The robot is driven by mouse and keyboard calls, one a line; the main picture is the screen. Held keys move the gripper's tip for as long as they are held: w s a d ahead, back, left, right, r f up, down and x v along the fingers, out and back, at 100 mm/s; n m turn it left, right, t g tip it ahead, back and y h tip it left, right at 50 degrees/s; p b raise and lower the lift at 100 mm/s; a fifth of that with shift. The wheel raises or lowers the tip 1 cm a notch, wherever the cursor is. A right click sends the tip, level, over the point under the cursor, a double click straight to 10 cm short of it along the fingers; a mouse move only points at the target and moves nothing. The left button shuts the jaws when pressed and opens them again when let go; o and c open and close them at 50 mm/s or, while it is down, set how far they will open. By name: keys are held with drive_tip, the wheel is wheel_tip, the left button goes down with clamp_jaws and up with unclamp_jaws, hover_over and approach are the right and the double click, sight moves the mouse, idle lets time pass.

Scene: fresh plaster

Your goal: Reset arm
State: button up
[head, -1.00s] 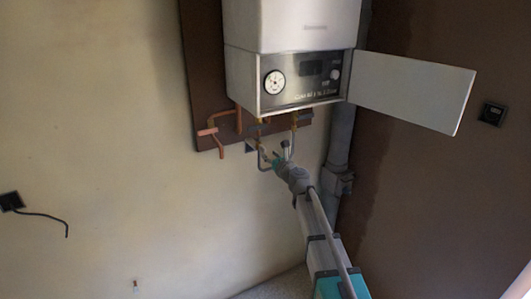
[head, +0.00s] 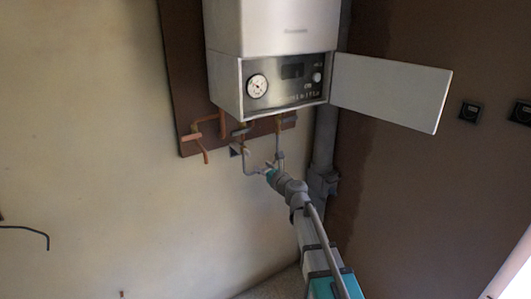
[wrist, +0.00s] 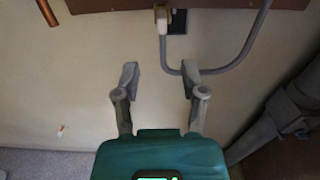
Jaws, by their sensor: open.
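My gripper (wrist: 160,85) is open in the wrist view, its two grey fingers apart with nothing between them. A grey looped pipe (wrist: 222,68) and a valve with a pale handle (wrist: 162,20) show beyond the fingers. In the head view my gripper (head: 270,170) is at the end of my arm, in front of the wall below the boiler (head: 272,28). The pipes under the boiler are close behind it in the picture; I cannot tell the gap. The boiler's front flap (head: 390,90) hangs open to the right.
Copper pipes (head: 205,138) stick out at the boiler's lower left, on a brown backboard (head: 183,75). A grey vertical pipe (head: 325,145) runs in the corner. A loose black cable (head: 28,230) juts from the left wall. The left wall's lower part is mostly bare.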

drive_tip(key=s+d+f+n+g+h, duration=0.1)
drive_tip(key=s+d+f+n+g, duration=0.2)
drive_tip(key=s+f+n+g, duration=0.45)
drive_tip(key=s+d+f+n+g+h, duration=0.15)
drive_tip(key=s+f+n, duration=0.35)
drive_tip(key=s+n, duration=0.5)
drive_tip(key=s+d+f+n+g+h, duration=0.3)
drive_tip(key=s+d+n, duration=0.2)
drive_tip(key=s+d, duration=0.1)
drive_tip(key=s+d+f+n+g+h, duration=0.3)
drive_tip(key=s+d+n, duration=0.3)
drive_tip(key=d, duration=0.3)
drive_tip(key=shift+s+d+h, duration=0.25)
drive_tip(key=shift+s+h, duration=0.5)
drive_tip(key=shift+n, duration=0.25)
